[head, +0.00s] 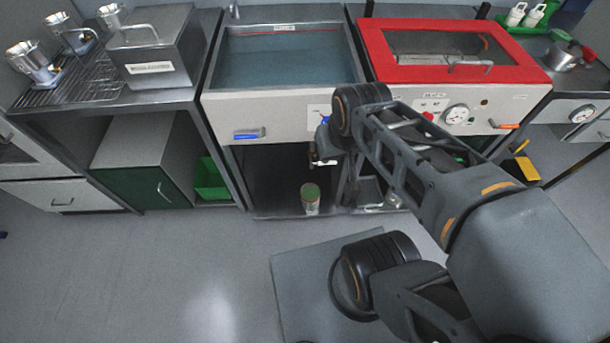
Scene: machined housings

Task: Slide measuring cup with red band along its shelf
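A small pale cup-like container (311,204) with a green top stands upright on the low shelf (275,212) under the water basin, near the front edge. It is too small to read clearly; I cannot make out for sure whether it is the measuring cup or has a red band. My gripper (322,158) is in front of the basin cabinet, above and slightly right of this container and apart from it. My own arm comes in from the right and hides part of the shelf opening. The fingertips are too small and partly hidden to judge.
A basin (285,60) and a red-framed unit (450,50) stand above the shelves. A cabinet post borders the shelf opening on the left. A green bin (211,180) and a dark green box (130,178) sit to the left.

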